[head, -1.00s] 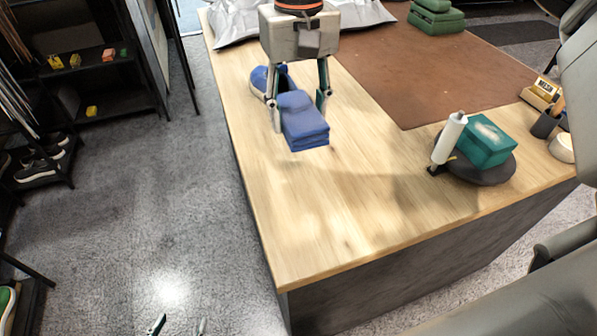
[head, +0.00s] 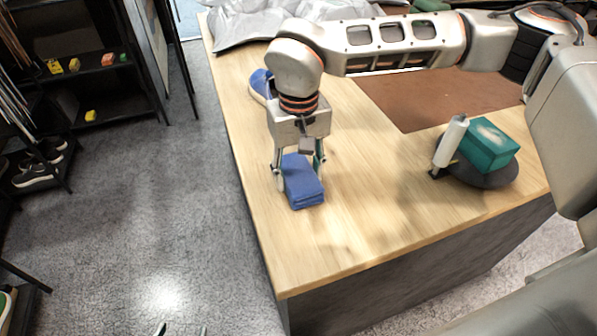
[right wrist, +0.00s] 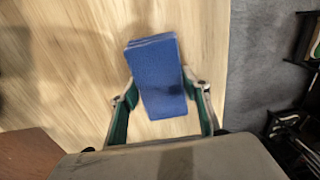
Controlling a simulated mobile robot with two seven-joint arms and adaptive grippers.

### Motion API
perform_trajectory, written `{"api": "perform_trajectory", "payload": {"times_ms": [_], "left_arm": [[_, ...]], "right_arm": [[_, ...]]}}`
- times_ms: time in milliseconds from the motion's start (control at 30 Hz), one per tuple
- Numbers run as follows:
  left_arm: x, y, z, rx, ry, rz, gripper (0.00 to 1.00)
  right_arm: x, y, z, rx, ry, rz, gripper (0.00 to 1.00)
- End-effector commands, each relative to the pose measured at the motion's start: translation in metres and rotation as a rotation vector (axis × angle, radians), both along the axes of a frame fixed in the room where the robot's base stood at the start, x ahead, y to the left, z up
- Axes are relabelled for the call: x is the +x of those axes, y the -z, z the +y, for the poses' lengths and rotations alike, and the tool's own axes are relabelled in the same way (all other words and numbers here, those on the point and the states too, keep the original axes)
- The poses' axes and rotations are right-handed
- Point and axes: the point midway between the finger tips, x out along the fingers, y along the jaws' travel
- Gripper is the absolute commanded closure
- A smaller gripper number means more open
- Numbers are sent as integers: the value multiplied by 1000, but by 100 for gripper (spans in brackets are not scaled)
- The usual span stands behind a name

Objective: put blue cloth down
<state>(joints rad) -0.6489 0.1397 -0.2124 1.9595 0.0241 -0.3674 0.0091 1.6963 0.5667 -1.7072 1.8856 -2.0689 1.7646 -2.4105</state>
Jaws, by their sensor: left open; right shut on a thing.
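The folded blue cloth (head: 304,183) is over the left part of the wooden table (head: 340,240), low and close to its top; I cannot tell whether it touches. My right gripper (head: 299,176) is shut on the cloth, with one finger on each side. In the right wrist view the cloth (right wrist: 158,80) sits between the green-padded fingers (right wrist: 162,103). My left gripper (head: 181,330) is open and empty at the bottom edge of the head view, over the floor; only its fingertips show.
A blue sneaker (head: 259,84) stands behind my right gripper, partly hidden. A brown mat (head: 425,104) lies farther back. The table's front is clear.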

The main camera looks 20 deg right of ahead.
Motion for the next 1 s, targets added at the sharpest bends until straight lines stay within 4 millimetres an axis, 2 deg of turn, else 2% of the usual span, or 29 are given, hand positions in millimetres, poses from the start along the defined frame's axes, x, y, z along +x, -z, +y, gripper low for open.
{"api": "perform_trajectory", "payload": {"times_ms": [333, 367, 400, 433, 800, 1000], "left_arm": [[0, 0, 0, 0, 0, -1, 37], [1, 0, 0, 0, 0, -1, 37], [1, 0, 0, 0, 0, -1, 37], [1, 0, 0, -1, 0, -2, 37], [2, -4, 0, 0, 0, -7, 37], [3, -5, 0, -1, -1, -7, 37]], "right_arm": [[0, 3, 0, 0, -1, -1, 78], [0, 3, 0, 0, -1, -1, 51], [0, 3, 0, 0, -1, -1, 41], [0, 2, 0, 0, -1, -1, 37], [0, 0, 0, 1, -1, -2, 37], [2, -25, 0, 1, -1, -7, 37]]}}
